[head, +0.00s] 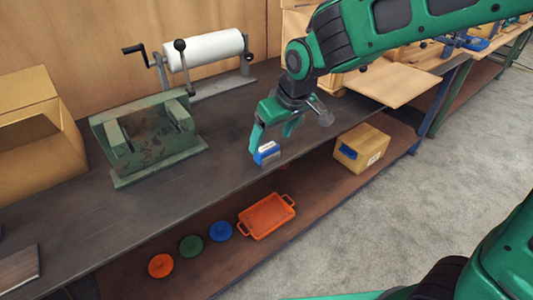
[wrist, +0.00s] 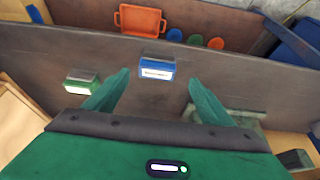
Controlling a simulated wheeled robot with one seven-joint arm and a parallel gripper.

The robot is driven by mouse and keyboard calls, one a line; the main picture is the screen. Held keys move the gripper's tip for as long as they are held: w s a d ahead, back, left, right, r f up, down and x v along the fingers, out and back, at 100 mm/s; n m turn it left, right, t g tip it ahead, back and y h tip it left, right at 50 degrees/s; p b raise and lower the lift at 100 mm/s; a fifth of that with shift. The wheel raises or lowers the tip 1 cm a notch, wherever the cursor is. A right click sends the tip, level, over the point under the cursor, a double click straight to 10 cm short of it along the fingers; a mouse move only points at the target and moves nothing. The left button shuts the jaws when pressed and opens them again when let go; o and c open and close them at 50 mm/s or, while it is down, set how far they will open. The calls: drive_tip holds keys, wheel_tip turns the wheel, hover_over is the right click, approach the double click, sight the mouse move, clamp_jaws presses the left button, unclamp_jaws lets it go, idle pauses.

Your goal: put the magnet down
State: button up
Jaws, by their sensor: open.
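A small blue block with a white label (head: 267,153), which may be the magnet, sits on the dark workbench (head: 75,222) near its front edge. It also shows in the wrist view (wrist: 157,69), between and just past my fingertips. My gripper (head: 275,138) is open above the bench, close to the block; in the wrist view (wrist: 159,78) its fingers stand apart on either side with gaps to the block. A similar green block with a white label (wrist: 82,82) lies left of the left finger in the wrist view. I cannot make it out in the head view.
A green fixture (head: 150,140), a white roll on a cranked stand (head: 205,50) and an open cardboard box (head: 40,130) stand on the bench. The lower shelf holds an orange tray (head: 267,216), several coloured discs and a carton (head: 361,148). Bench left of my gripper is clear.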

sight(266, 146)
drive_tip(key=shift+w+x, duration=0.2)
drive_tip(key=shift+x, duration=1.6)
drive_tip(key=shift+w+x, duration=0.2)
drive_tip(key=shift+x, duration=1.55)
drive_tip(key=shift+d+r, duration=0.15)
drive_tip(key=shift+d, duration=0.05)
drive_tip(key=shift+c, duration=0.7)
drive_tip(key=c, duration=1.5)
drive_tip(key=shift+o, duration=0.2)
drive_tip(key=shift+r, duration=0.1)
drive_tip(key=shift+r, duration=0.3)
drive_tip(key=r, duration=0.2)
drive_tip(key=a+r, duration=0.1)
drive_tip(key=r, duration=0.1)
drive_tip(key=shift+s, duration=0.35)
drive_tip(key=s+a+r, duration=0.6)
drive_tip(key=s+a, duration=0.1)
drive_tip(key=shift+s+a, duration=0.15)
drive_tip(key=shift+s, duration=0.15)
